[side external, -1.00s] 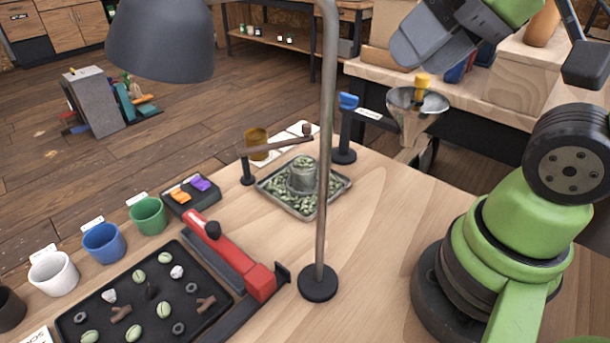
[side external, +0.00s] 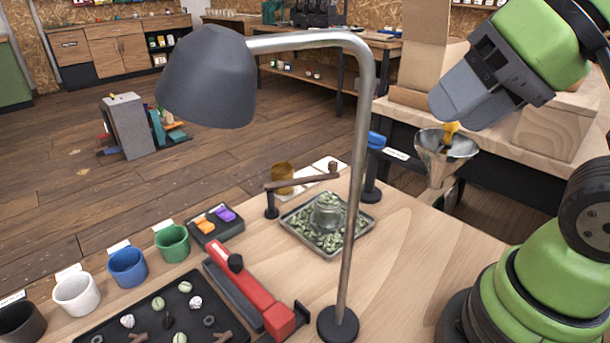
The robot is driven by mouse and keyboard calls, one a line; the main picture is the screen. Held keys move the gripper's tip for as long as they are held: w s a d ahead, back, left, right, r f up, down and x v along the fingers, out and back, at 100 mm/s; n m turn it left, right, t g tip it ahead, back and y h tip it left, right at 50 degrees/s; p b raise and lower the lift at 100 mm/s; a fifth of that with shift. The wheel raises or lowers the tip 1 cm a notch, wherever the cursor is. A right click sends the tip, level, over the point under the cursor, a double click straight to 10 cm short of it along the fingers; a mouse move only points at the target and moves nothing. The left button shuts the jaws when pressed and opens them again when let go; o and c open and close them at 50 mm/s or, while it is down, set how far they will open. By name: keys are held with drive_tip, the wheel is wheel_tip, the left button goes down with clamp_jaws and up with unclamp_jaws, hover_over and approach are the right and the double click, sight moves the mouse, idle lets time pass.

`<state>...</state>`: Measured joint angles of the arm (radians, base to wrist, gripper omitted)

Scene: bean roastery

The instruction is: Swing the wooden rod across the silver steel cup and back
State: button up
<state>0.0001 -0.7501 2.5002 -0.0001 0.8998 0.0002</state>
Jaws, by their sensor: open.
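The wooden rod (side external: 302,182) is a thin brown bar with a small knob at its right end. Its left end rests on a short black post (side external: 271,206). It lies just behind the tray, and its right end reaches behind the cup in the picture. The silver steel cup (side external: 327,216) stands upright among green beans in a shallow metal tray (side external: 314,252). Beans show at its top. My gripper (side external: 461,108) is open at the upper right, well above the table and apart from rod and cup. Its fingertips are hard to make out.
A grey lamp (side external: 205,78) on a tall steel pole (side external: 356,190) stands in front of the tray. A blue-topped black post (side external: 373,165) stands behind it. A funnel (side external: 446,150) is at the right. A red-handled tool (side external: 248,285) lies at the front. Table right of the pole is clear.

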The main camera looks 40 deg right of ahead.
idle(0.5)
drive_tip(key=m+g+h, duration=0.2)
drive_tip(key=m+g, duration=0.1)
drive_tip(key=g, duration=0.4)
hover_over(334, 162)
wheel_tip(334, 162, down, 13)
drive_tip(key=shift+d+f, duration=0.1)
wheel_tip(334, 162, down, 9)
